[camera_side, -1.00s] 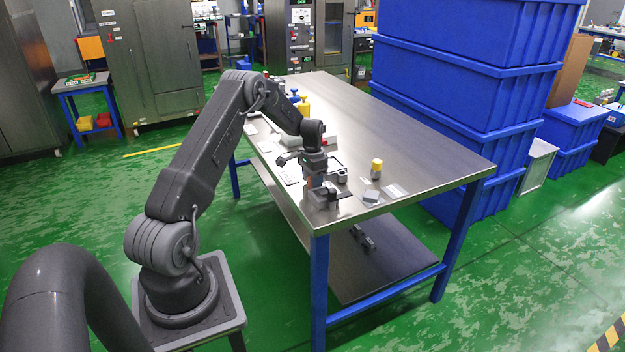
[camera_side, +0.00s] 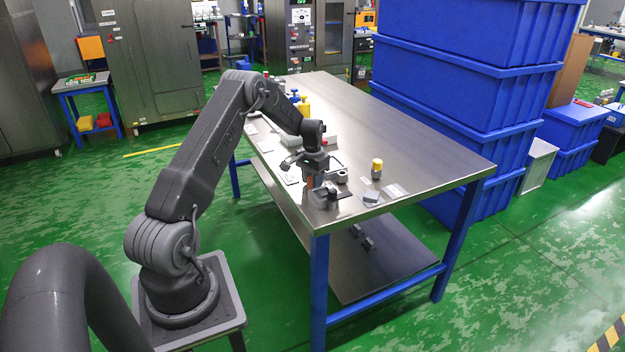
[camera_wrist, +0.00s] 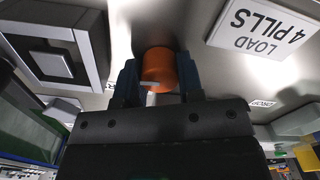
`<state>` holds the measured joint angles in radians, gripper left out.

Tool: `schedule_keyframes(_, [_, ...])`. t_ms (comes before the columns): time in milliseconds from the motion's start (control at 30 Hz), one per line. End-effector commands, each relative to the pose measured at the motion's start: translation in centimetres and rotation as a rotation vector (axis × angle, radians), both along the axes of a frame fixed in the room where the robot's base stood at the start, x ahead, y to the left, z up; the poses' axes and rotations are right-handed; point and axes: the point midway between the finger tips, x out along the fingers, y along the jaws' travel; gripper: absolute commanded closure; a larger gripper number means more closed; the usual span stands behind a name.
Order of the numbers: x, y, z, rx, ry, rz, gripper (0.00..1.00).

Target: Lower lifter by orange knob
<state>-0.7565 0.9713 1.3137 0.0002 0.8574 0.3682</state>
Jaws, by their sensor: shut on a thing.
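The orange knob (camera_wrist: 158,70) is between the two dark fingers of my gripper (camera_wrist: 157,82) in the wrist view, and the gripper is shut on it. In the side view my gripper (camera_side: 309,187) points down at the near end of the steel table, and an orange-brown part shows small below the wrist. The lifter below the knob is hidden or too small to tell.
The table's right part (camera_side: 420,150) is clear.

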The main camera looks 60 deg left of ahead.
Motion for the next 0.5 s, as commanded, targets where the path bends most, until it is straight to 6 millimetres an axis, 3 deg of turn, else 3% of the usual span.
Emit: schedule_keyframes(500, [0.02, 0.11, 0.07, 0.001, -0.003, 0.493, 0.89])
